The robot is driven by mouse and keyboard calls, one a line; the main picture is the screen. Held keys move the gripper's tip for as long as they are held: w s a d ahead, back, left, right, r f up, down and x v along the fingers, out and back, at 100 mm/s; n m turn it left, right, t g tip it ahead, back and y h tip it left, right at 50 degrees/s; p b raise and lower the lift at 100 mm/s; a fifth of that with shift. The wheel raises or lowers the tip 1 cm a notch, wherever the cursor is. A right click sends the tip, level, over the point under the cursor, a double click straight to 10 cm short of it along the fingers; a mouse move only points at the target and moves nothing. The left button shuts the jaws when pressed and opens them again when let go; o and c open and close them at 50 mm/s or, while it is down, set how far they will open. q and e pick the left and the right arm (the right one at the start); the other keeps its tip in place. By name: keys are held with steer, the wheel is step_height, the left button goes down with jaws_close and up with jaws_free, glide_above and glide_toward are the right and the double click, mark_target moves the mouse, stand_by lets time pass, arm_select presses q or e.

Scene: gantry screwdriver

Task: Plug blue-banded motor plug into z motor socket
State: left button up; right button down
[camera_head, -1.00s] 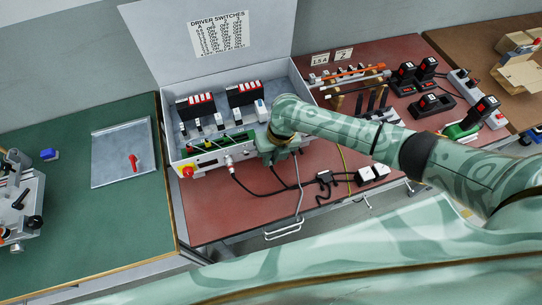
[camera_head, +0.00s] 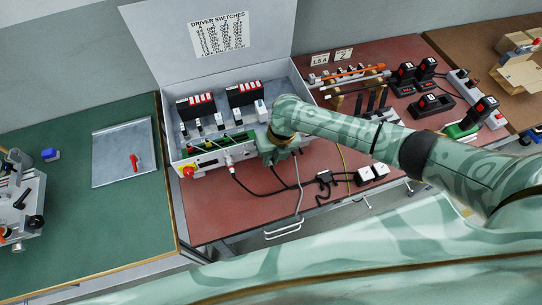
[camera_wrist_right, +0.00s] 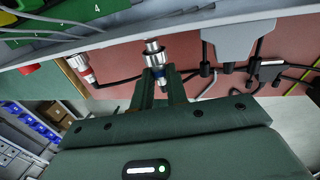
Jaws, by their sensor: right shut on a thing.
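My right gripper (camera_wrist_right: 159,84) is shut on a silver cylindrical plug with a blue band (camera_wrist_right: 156,62) in the right wrist view. The plug's far end reaches the front wall of the control box (camera_wrist_right: 205,20); I cannot tell whether it is inside a socket or only against the wall. The z motor socket is not clearly visible. In the head view my right gripper (camera_head: 277,150) is at the front right of the control box (camera_head: 205,168), and the wrist hides the plug there. My left gripper is not in view.
Another silver connector with a black cable (camera_head: 229,161) sits at the box front, left of my gripper. Cables and small adapters (camera_head: 325,177) lie on the red bench to the right. A red emergency knob (camera_head: 188,171) is at the box's left corner.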

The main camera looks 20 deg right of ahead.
steer(key=shift+w+b, duration=0.45)
steer(key=shift+w, duration=0.3)
stand_by(0.8)
steer(key=c, duration=1.3)
jaws_free()
steer(key=shift+r, duration=0.15)
steer(key=p+v, duration=0.4)
steer(key=v, duration=0.1)
steer(key=shift+d+r+p, duration=0.1)
steer(key=shift+p, duration=0.3)
